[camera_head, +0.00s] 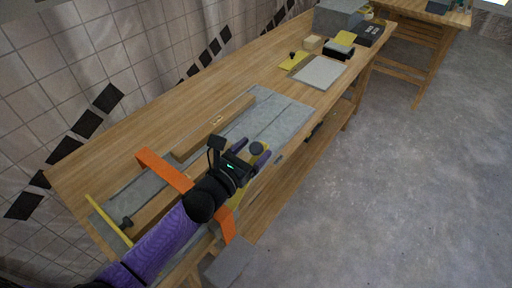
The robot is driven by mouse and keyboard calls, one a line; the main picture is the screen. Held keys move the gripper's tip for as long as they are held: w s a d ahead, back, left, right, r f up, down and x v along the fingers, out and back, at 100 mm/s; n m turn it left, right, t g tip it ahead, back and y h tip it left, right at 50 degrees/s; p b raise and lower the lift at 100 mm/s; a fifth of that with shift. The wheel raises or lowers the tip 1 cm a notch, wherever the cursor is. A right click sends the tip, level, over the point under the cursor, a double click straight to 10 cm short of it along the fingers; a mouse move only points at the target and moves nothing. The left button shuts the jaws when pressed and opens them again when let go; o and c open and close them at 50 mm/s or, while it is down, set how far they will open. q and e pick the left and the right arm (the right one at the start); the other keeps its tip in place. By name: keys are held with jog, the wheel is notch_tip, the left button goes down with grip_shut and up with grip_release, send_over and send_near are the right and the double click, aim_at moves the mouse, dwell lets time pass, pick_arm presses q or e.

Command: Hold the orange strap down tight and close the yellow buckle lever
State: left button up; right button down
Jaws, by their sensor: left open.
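The orange strap (165,170) runs across the grey panel and wooden bars, passes under my left arm, and comes out at the bench's front edge. My left gripper (251,153) is beyond the strap, open, with its purple fingers spread over the panel. A yellow part (238,197), perhaps the buckle lever, shows beside the strap, partly hidden by my gripper. Its position is unclear. My right gripper is not in view.
The wooden bench (205,110) stands along a tiled wall. The grey panel (268,112) has a wooden bar (215,127) on it. A pale grey plate (320,72), small blocks and a grey box (338,17) lie farther back. A grey block (229,262) shows at the front edge.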

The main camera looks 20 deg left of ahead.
pick_arm(q)
jog(key=shift+x, duration=0.75)
grip_shut()
dwell(0.9)
